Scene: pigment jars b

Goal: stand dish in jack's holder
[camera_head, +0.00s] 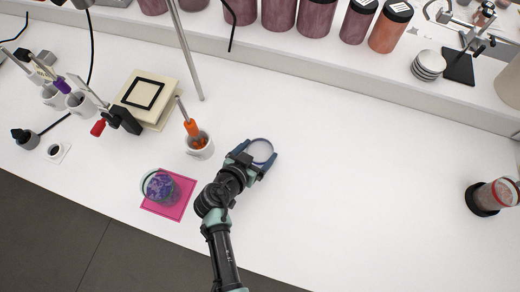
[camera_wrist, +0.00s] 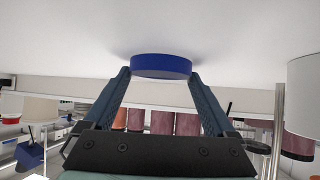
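The dish (camera_head: 262,151) is round and shallow, with a pale inside and a blue rim. It lies level at or just above the white tabletop, right of the orange-handled tool's cup. The wrist view shows it edge-on as a blue disc (camera_wrist: 161,66). My gripper (camera_head: 259,155) has one finger on each side of the dish. In the wrist view the fingertips (camera_wrist: 160,72) come up close to both its edges. I cannot tell whether they press on it. I cannot tell which thing is jack's holder.
A white cup (camera_head: 200,147) stands left of my gripper. A pink mat (camera_head: 182,205) bears a round glass with purple contents. A cream block (camera_head: 132,102) lies farther left. A black-based jar (camera_head: 483,200) stands far right. Large jars line the back shelf. The table's right middle is clear.

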